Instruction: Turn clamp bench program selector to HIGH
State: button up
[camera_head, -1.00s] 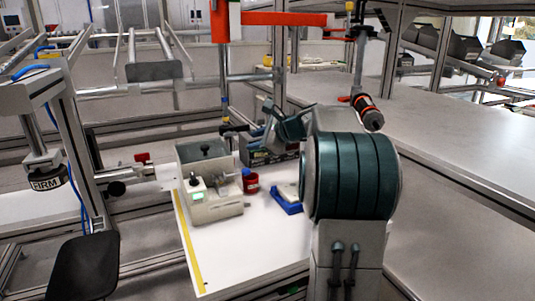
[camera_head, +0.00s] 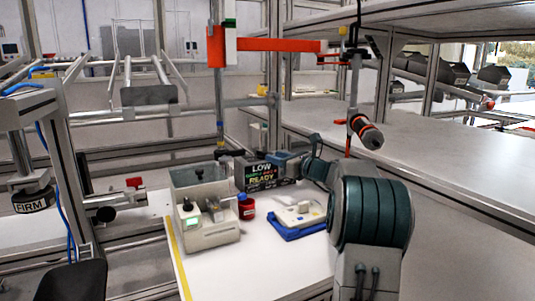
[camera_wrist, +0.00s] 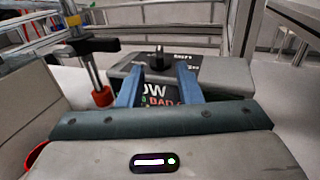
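The clamp bench program selector is a dark box (camera_head: 262,176) at the back of the white bench top. The knob appears just beyond the fingertips, and I see no contact. The fingers partly cover the display. The head view hides the knob.
A blue tray (camera_head: 300,229) with a white piece lies in front. An orange-handled tool (camera_head: 366,132) hangs above my arm.

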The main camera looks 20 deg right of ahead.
aim_at(262, 154)
jog(key=shift+p+x, duration=0.45)
jog(key=shift+x, duration=1.95)
grip_shut()
